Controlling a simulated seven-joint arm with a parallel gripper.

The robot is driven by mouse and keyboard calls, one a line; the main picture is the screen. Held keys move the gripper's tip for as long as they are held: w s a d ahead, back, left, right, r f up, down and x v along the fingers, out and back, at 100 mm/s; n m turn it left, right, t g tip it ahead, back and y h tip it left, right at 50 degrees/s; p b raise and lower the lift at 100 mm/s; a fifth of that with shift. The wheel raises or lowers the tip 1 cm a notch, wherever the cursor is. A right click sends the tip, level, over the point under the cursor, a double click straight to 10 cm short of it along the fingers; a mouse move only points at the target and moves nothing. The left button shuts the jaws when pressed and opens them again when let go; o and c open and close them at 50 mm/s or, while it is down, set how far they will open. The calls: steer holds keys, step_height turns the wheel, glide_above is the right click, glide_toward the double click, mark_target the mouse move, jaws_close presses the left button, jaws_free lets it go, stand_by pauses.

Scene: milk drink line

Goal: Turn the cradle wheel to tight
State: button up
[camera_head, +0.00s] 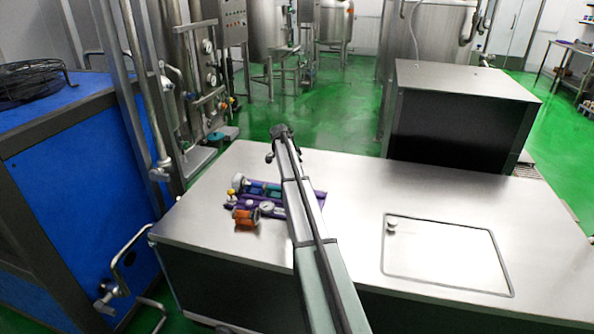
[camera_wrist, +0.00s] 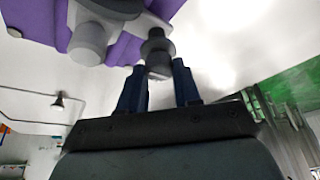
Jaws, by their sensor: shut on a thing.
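The purple cradle (camera_head: 236,203) lies on the steel counter, left of my arm in the head view, which covers its right part. It carries a white round part, small gauge-like discs and an orange cylinder (camera_head: 246,217). In the wrist view the purple body (camera_wrist: 28,40) fills the upper left. A dark grey stepped knob (camera_wrist: 157,48), apparently the cradle wheel, juts from it toward my gripper (camera_wrist: 159,72). My two dark blue fingers stand on either side of the knob's end and are shut on it. My fingertips are hidden in the head view. No tight marking is readable.
The steel counter (camera_head: 350,205) is clear around the cradle. A hatch panel (camera_head: 445,255) with a small knob lies at right, and a dark-fronted steel box (camera_head: 460,110) stands behind. A blue machine (camera_head: 80,170) and pipes stand at left.

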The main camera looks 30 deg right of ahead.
steer(key=o, duration=1.1)
steer(key=shift+c, duration=0.2)
steer(key=v, duration=1.4)
steer(key=shift+w+a+f, duration=0.1)
steer(key=shift+f, duration=0.05)
